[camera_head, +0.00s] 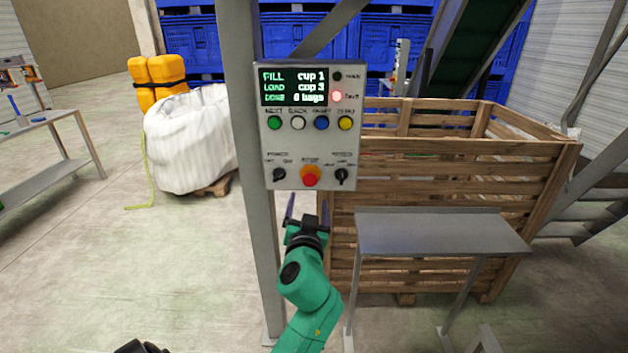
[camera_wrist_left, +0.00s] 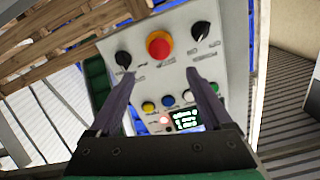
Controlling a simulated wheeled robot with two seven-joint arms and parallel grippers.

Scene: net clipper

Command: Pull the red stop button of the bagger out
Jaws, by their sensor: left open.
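The red stop button (camera_head: 310,180) sits on an orange-yellow base, low in the middle of the grey control panel (camera_head: 345,215) of the bagger. In the left wrist view the panel appears upside down, with the red button (camera_wrist_left: 159,45) near the top, just beyond the fingertips. My left gripper (camera_head: 307,206) is open and empty, just below and in front of the panel in the head view. Its two fingers (camera_wrist_left: 160,76) point at the panel, and the button shows between and past their tips. I see no contact with the button. My right gripper is not in view.
Black rotary switches (camera_head: 278,174) (camera_head: 341,176) flank the button. Coloured buttons (camera_head: 321,123) and a lit display (camera_head: 293,86) are above. A grey post (camera_head: 246,120) stands left of the panel. A wooden crate (camera_head: 450,146) and metal table (camera_head: 440,232) stand to the right.

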